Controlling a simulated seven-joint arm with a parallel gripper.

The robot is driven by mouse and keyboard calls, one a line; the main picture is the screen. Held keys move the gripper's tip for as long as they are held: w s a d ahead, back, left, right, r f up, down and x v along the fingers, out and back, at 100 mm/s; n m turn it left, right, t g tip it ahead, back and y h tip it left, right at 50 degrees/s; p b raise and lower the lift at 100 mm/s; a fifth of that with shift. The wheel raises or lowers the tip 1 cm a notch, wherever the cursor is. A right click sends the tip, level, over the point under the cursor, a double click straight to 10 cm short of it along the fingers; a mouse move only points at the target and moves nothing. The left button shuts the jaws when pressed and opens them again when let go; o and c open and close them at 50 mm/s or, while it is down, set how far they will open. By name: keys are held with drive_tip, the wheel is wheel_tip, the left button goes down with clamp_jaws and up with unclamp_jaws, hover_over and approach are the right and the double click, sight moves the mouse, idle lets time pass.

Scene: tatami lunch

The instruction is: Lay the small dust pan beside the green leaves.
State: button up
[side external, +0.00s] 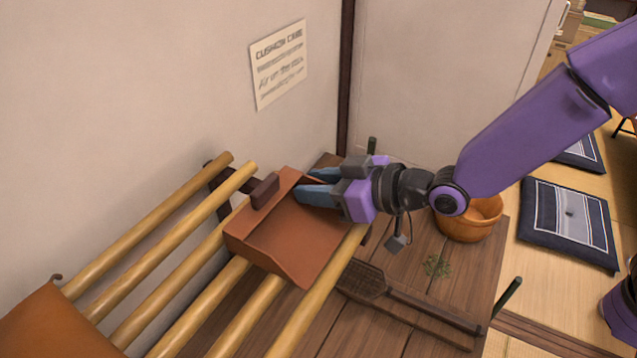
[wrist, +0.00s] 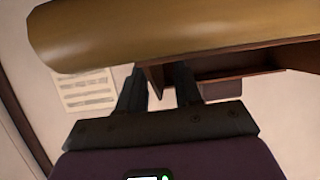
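The small dust pan (side external: 270,250) is a red-brown open tray with a dark handle block at its back left. In the side view it is over the bamboo poles; I cannot tell whether it rests on them. My gripper (side external: 317,185) is at its far right wall, blue fingers a little apart, one on each side of that wall. In the wrist view, the fingers (wrist: 160,85) straddle a dark edge of the pan (wrist: 235,68); firm contact is unclear. The green leaves (side external: 437,265) lie in a small patch on the wooden table, right of the pan.
The bamboo pole rack (side external: 140,265) fills the left; a pole crosses the wrist view (wrist: 160,32). On the plank table (side external: 480,265) are an orange bowl (side external: 470,220) behind the leaves and a dark long-handled tool (side external: 415,305) in front. Bare planks lie right of the leaves.

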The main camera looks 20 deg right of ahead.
drive_tip(key=shift+s+d+r, duration=0.15)
drive_tip(key=shift+r, duration=0.15)
drive_tip(key=v, duration=1.1)
idle(0.5)
drive_tip(key=shift+s+d+r, duration=0.1)
drive_tip(key=shift+s+d, duration=0.05)
drive_tip(key=shift+d, duration=0.05)
drive_tip(key=s+d+f+n+g+h, duration=0.1)
drive_tip(key=s+d+f+g+h, duration=0.1)
drive_tip(key=s+d, duration=0.4)
drive_tip(key=s+d+f+n+g+h, duration=0.1)
drive_tip(key=s+d+g+h, duration=0.3)
drive_tip(key=d, duration=0.9)
drive_tip(key=s+d+f+n+g+h, duration=0.1)
drive_tip(key=s+d+f+g+h, duration=0.1)
drive_tip(key=s+d, duration=0.6)
drive_tip(key=shift+d+f+n+g+h, duration=0.3)
drive_tip(key=shift+d+g+h, duration=0.3)
drive_tip(key=shift+d+g, duration=0.15)
